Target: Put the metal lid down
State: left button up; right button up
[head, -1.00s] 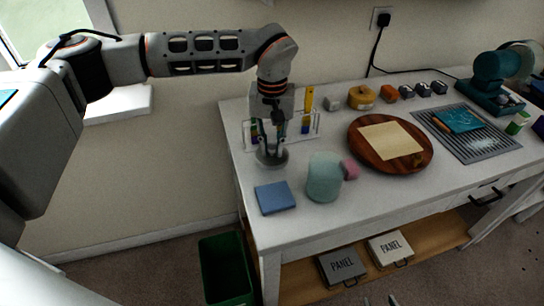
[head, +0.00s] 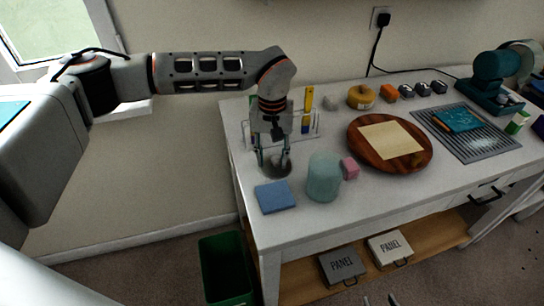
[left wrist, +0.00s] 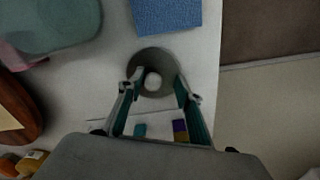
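The metal lid (head: 277,166) is a round grey disc on the white table, behind the blue square (head: 275,197) and left of the teal cylinder (head: 323,177). In the left wrist view the lid (left wrist: 155,62) shows with a pale round knob (left wrist: 152,82) at its middle. My left gripper (head: 275,157) is directly above the lid, pointing down. Its fingers (left wrist: 158,92) are spread on either side of the knob, with gaps between them and it. Small grey tips at the bottom edge of the head view may be my right gripper (head: 380,300); its state is unclear.
A rack with vials (head: 305,125) stands close behind my left gripper. A green bin (head: 225,270) is on the floor.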

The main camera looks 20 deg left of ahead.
pick_arm(q)
notch_tip(320, 180, up, 12)
jog(key=shift+r, duration=0.15)
dwell(0.6)
dwell(0.3)
